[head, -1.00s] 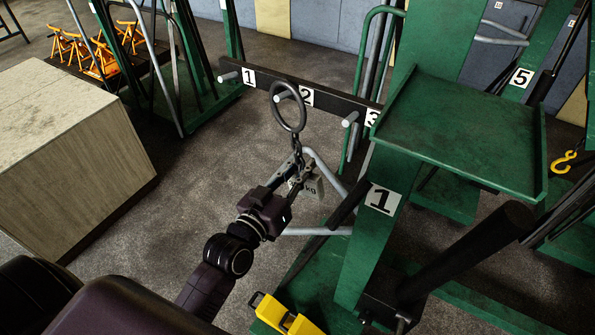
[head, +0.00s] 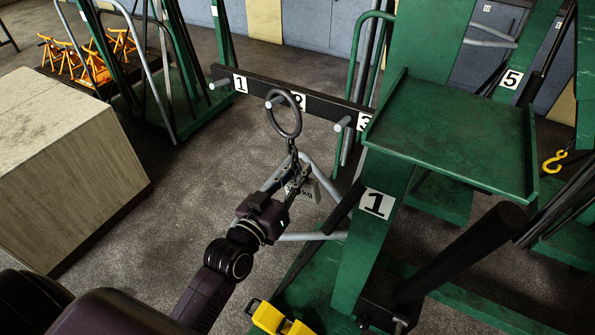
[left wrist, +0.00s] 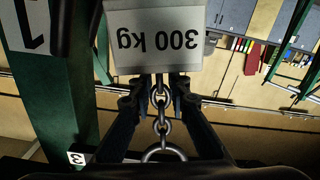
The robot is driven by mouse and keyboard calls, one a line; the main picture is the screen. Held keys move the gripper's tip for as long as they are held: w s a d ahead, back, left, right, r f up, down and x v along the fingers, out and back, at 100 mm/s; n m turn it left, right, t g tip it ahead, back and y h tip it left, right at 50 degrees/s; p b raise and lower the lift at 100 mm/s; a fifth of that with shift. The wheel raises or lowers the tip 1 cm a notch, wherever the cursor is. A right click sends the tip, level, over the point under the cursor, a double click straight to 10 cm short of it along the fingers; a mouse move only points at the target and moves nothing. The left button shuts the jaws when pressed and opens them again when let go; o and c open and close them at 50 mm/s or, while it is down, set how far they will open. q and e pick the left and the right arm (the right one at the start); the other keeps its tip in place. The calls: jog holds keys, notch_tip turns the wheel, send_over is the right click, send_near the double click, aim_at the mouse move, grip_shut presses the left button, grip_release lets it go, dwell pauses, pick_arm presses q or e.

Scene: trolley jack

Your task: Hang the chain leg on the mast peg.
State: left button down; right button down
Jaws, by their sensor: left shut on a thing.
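My left gripper (head: 288,192) is shut on the chain leg below its big steel ring (head: 301,116). In the left wrist view the fingers (left wrist: 160,90) close on the chain links (left wrist: 162,126), with a "300 kg" tag (left wrist: 158,38) beside them. The ring stands upright over the chain, in front of the black bar (head: 255,87) and overlapping the "2" label. Peg 1 (head: 214,86), peg 2 (head: 273,101) and peg 3 (head: 343,124) stick out of the bar. Peg 2's tip shows at the ring's left side; I cannot tell whether it passes through.
The green mast (head: 350,250) marked 1 carries a green tray (head: 450,135) to the right. A wooden block (head: 75,185) stands left. A yellow part (head: 280,320) lies low in front. A yellow hook (head: 557,161) hangs far right. Floor between block and mast is clear.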

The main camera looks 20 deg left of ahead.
pick_arm(q)
jog(key=shift+r, duration=0.2)
jog(key=c, duration=1.8)
grip_release()
jog(key=shift+o, duration=0.3)
jog(key=shift+f, duration=0.1)
jog(key=shift+f, duration=0.25)
jog(key=shift+s, duration=0.1)
jog(key=s+a, duration=0.1)
jog(key=s, duration=0.6)
jog(key=shift+s, duration=0.4)
jog(key=shift+r, duration=0.15)
